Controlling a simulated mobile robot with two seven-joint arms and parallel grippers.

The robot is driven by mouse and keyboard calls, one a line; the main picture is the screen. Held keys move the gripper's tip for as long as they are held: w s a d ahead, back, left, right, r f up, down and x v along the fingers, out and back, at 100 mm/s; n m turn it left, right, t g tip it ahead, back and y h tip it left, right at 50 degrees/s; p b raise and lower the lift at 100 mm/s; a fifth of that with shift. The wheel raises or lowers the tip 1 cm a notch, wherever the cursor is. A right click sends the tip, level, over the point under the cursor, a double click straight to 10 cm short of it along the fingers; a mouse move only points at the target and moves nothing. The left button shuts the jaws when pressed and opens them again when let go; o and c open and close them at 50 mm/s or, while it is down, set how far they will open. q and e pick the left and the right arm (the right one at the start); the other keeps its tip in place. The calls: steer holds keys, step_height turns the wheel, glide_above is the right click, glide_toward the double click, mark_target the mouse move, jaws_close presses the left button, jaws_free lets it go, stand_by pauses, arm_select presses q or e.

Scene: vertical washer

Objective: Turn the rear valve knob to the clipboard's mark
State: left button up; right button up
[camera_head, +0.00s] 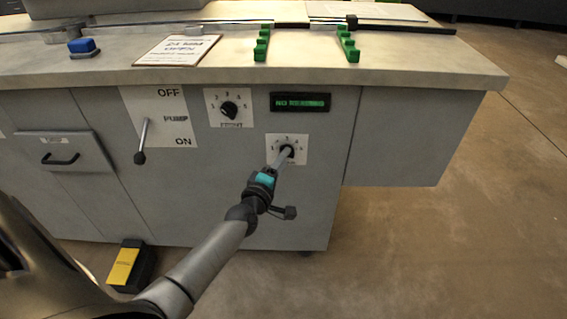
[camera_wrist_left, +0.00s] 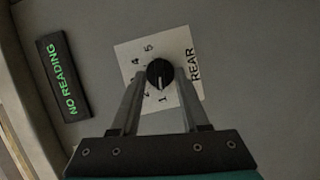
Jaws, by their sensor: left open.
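The rear valve knob (camera_wrist_left: 160,73) is a black dial on a white plate marked REAR, numbered up to 5. In the left wrist view its white pointer line points down, near the 1. In the head view the knob (camera_head: 288,150) is partly hidden by my left gripper (camera_head: 284,156). In the left wrist view my left gripper (camera_wrist_left: 160,76) is open, its fingers on either side of the knob; I cannot tell whether they touch it. My right gripper is not in view.
The front knob (camera_head: 228,109) and pump lever (camera_head: 141,140) are on the panel to the left. A display (camera_head: 300,102) above the rear knob reads NO READING. Green racks (camera_head: 348,45) stand on the counter. A yellow-black pedal (camera_head: 127,266) is on the floor.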

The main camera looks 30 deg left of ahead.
arm_select(q)
steer(key=shift+w+a, duration=0.1)
steer(key=shift+w, duration=0.3)
jaws_close()
stand_by(0.4)
